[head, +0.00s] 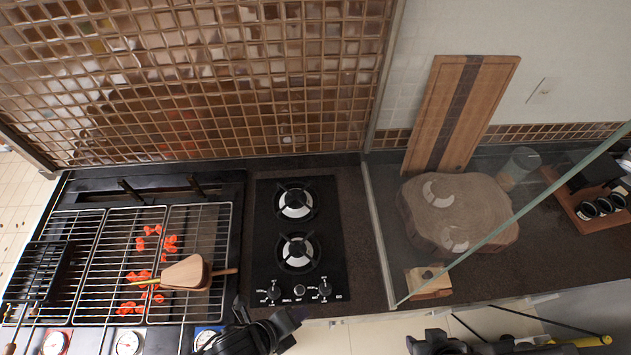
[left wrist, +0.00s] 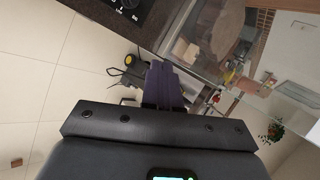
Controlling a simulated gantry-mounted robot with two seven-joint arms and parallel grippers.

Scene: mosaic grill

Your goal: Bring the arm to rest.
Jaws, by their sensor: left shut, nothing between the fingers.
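A glass panel (head: 520,210) stands right of the hob, near a wood slab (head: 465,205) and striped board (head: 462,110).

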